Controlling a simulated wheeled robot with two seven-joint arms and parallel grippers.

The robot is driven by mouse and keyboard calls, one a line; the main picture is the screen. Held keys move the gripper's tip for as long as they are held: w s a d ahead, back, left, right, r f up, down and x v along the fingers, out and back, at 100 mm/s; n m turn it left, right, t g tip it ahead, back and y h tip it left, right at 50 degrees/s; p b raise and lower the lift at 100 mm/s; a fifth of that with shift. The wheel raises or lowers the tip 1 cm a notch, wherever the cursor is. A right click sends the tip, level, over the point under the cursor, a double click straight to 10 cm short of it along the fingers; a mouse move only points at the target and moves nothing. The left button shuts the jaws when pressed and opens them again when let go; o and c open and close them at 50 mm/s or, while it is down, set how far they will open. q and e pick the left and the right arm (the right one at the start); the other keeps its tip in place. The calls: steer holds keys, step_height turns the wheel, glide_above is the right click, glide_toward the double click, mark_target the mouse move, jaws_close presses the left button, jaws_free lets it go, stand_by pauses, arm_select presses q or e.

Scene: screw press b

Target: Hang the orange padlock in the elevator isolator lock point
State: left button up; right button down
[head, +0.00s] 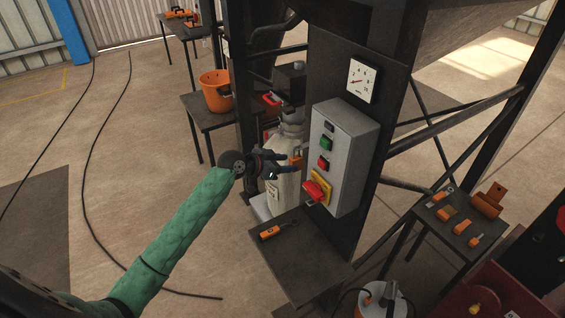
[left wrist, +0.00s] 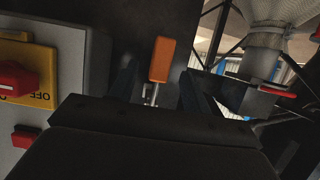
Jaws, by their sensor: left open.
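An orange padlock (left wrist: 162,60) shows in the left wrist view, its metal shackle toward my gripper's base. It lies between the two dark fingers of my left gripper (left wrist: 160,90), with gaps on both sides. A small pale metal piece is beside the shackle; I cannot tell whether the shackle passes through it. In the head view, my left gripper (head: 283,165) is open at the left side of the grey control box, and a bit of orange (head: 297,158) shows by its fingertips. The isolator, a red handle on a yellow plate (head: 318,188), is just right of and below it. My right gripper is out of view.
A side table at right holds several orange items (head: 447,213).

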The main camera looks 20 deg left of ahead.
mark_target(290, 161)
arm_select(q)
steer(key=p+x, duration=0.2)
steer(key=x, duration=0.4)
steer(key=shift+r, duration=0.1)
steer(key=shift+w+d+f+p, duration=0.2)
steer(key=shift+w+f+p, duration=0.05)
steer(key=shift+p, duration=0.1)
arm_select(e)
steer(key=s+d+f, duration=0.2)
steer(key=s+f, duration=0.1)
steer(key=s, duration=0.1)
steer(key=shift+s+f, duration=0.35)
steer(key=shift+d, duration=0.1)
arm_select(q)
jaws_close()
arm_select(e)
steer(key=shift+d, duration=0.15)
arm_select(q)
steer(key=shift+r, duration=0.2)
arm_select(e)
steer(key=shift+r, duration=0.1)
arm_select(q)
steer(key=shift+r+p, duration=0.45)
steer(key=shift+r, duration=0.3)
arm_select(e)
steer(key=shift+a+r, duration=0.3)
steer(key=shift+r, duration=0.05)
